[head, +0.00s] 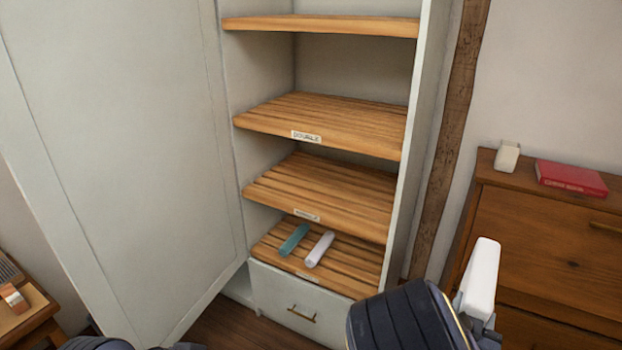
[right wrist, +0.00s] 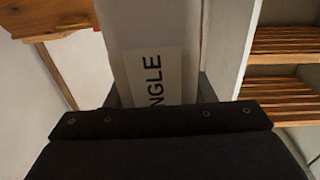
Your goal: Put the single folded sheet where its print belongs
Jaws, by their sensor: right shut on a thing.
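My right gripper (head: 474,312) is shut on a white folded sheet (head: 482,274), held upright at the lower right, in front of the dresser. In the right wrist view the sheet (right wrist: 150,25) lies between the fingers, with a white label (right wrist: 156,78) whose visible letters read "NGLE"; the rest is hidden. An open white wardrobe (head: 428,130) stands in the middle. Its upper slatted shelf (head: 350,115) has a label reading "DOUBLE" (head: 306,137). The shelf below (head: 330,185) is empty, with a label (head: 306,214) too blurred to read. My left gripper is not in view.
A teal roll (head: 293,240) and a pale roll (head: 320,249) lie on the lowest shelf (head: 350,275), above a drawer (head: 300,305). The wardrobe door (head: 130,150) stands open at left. A dresser (head: 540,235) with a red book (head: 571,178) stands at right.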

